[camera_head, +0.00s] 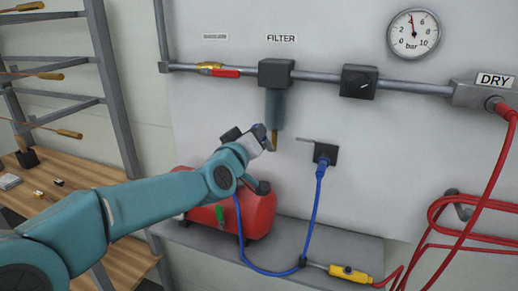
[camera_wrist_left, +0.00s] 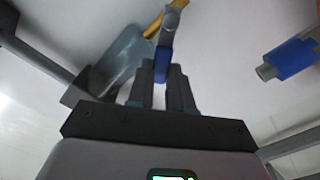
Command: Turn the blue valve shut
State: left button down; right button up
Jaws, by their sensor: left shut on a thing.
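The blue valve handle (camera_wrist_left: 163,66) shows in the left wrist view, joined to a small grey metal part beside the yellow drain stem (camera_wrist_left: 154,27). My left gripper (camera_wrist_left: 162,75) is shut on this blue handle, one finger on each side of it. In the head view my left gripper (camera_head: 266,140) is just left of the brass drain stem (camera_head: 274,139) under the filter bowl (camera_head: 274,108). The wrist mostly hides the blue valve there, so its exact angle is hard to tell. My right gripper is not in view.
A blue hose (camera_head: 315,210) hangs from a dark wall socket (camera_head: 324,153) right of the gripper. A red tank (camera_head: 245,215) stands below my forearm. A yellow-and-red valve (camera_head: 219,71) sits on the pipe above. A gauge (camera_head: 413,34) and red hose (camera_head: 487,185) are right.

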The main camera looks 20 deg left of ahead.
pick_arm(q)
jog(key=shift+a+f+n+b, duration=0.35)
jog(key=shift+f+n+b, duration=0.4)
jog(key=shift+n+b, duration=0.95)
jog(key=shift+a+f+n+b, duration=0.4)
jog(key=shift+f+n+b, duration=0.3)
jog(key=shift+n+b, duration=1.05)
jog(key=shift+a+f+n+b, duration=0.35)
jog(key=shift+f+n+b, duration=0.4)
jog(key=shift+n+b, duration=0.95)
jog(key=shift+n, duration=0.35)
jog(key=c, duration=1)
grip_release()
jog(key=shift+f, duration=0.1)
jog(key=shift+p, duration=0.35)
